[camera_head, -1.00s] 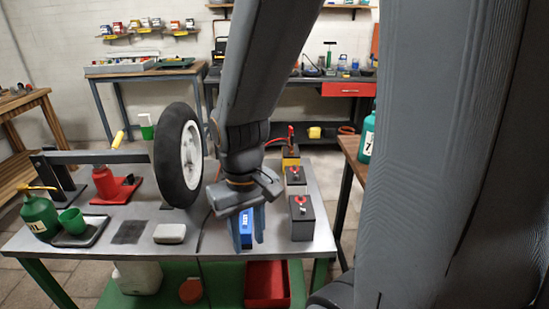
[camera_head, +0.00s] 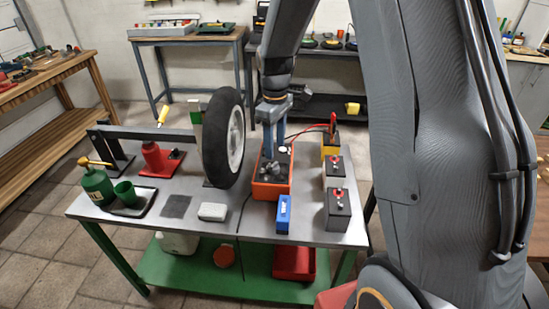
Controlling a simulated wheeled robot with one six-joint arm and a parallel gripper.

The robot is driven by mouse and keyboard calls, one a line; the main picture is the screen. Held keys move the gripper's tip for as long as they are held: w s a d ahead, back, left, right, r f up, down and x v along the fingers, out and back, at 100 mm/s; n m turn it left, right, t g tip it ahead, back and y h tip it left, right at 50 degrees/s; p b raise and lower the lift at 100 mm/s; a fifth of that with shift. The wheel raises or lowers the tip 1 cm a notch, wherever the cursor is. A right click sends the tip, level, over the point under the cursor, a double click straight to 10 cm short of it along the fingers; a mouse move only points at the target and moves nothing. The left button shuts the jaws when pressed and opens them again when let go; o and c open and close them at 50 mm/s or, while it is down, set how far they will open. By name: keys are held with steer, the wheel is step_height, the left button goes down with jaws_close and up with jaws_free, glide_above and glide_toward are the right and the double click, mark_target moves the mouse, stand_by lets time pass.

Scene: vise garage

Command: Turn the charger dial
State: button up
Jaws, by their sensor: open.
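The charger is an orange box (camera_head: 270,190) with a dark top panel, on the metal bench right of the wheel. Small dark round parts (camera_head: 272,169) show on its top; I cannot tell for sure which is the dial. A pale round spot (camera_head: 284,150) lies further back on the panel. My gripper (camera_head: 270,157) points down over the charger's top with its blue-grey fingers apart. The fingers hide part of the panel. Whether they touch the dial or stand around it is too small to tell.
A black tire (camera_head: 222,138) stands close left of the charger. A blue box (camera_head: 284,213) stands in front of it. Dark batteries (camera_head: 338,210) stand to the right, and a yellow one (camera_head: 331,145) with red cables behind.

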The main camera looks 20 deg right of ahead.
mark_target(274, 164)
steer(key=shift+w+a+f+p, duration=0.1)
steer(key=shift+f+p, duration=0.75)
steer(key=shift+f, duration=3.05)
steer(key=shift+c, duration=0.4)
steer(key=c, duration=1)
